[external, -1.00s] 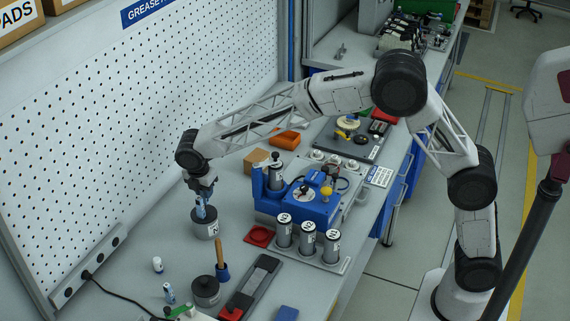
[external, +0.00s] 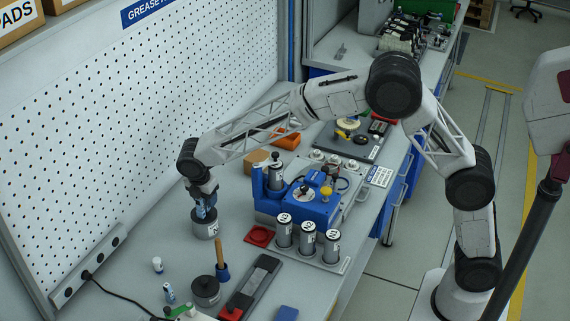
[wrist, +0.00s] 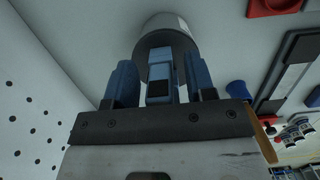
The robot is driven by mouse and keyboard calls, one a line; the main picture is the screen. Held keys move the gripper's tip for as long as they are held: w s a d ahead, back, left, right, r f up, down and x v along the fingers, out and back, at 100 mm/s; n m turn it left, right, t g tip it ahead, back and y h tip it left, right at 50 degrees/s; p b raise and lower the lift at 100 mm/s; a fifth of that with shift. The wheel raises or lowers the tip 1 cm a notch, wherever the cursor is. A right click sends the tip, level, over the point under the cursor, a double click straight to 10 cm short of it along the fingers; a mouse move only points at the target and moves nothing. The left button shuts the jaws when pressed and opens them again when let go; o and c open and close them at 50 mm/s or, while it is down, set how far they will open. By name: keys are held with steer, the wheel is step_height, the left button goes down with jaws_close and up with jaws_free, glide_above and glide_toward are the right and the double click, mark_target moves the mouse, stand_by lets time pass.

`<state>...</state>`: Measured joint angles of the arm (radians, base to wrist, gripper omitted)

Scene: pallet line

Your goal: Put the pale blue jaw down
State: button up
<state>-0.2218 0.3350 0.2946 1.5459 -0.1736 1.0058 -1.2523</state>
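The pale blue jaw (wrist: 160,68) sits between the two blue fingers of my gripper (wrist: 160,84) in the wrist view, with a dark patch on its near face. A narrow gap shows on each side of it, so my gripper looks open around it. In the external view the jaw (external: 206,212) stands at the top of a grey cylinder (external: 205,227) near the pegboard, and my gripper (external: 203,198) is directly above, pointing down. The cylinder (wrist: 168,24) also shows behind the jaw in the wrist view. Whether the jaw rests on it or inside it is unclear.
A blue fixture (external: 305,210) stands to the right, with several labelled grey cylinders in front of it. The pegboard (external: 130,120) rises close on the left.

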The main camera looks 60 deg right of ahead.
steer(key=shift+r, duration=0.15)
step_height(320, 180, up, 12)
steer(key=a, duration=0.1)
steer(key=shift+a, duration=0.35)
stand_by(0.4)
stand_by(0.5)
steer(key=s+d+r+m, duration=0.3)
steer(key=s+d, duration=0.1)
steer(key=s, duration=0.5)
steer(key=s+d+r+m+t+y, duration=0.1)
steer(key=s+d+r+m, duration=0.3)
steer(key=s, duration=0.5)
steer(key=s+d+r+m, duration=0.2)
steer(key=s+d, duration=0.3)
steer(key=s, duration=0.4)
steer(key=s+d+f+m, duration=0.2)
steer(key=s+m, duration=0.1)
steer(key=s, duration=0.7)
steer(key=s+d+f+m+t, duration=0.1)
steer(key=s+d+f+m, duration=0.1)
steer(key=s, duration=0.8)
steer(key=s+d+f+m, duration=0.2)
steer(key=s+f+m, duration=0.1)
steer(key=s, duration=0.7)
steer(key=shift+s+m+t+y, duration=0.2)
steer(key=shift+m+t+y, duration=0.15)
steer(key=shift+m, duration=0.25)
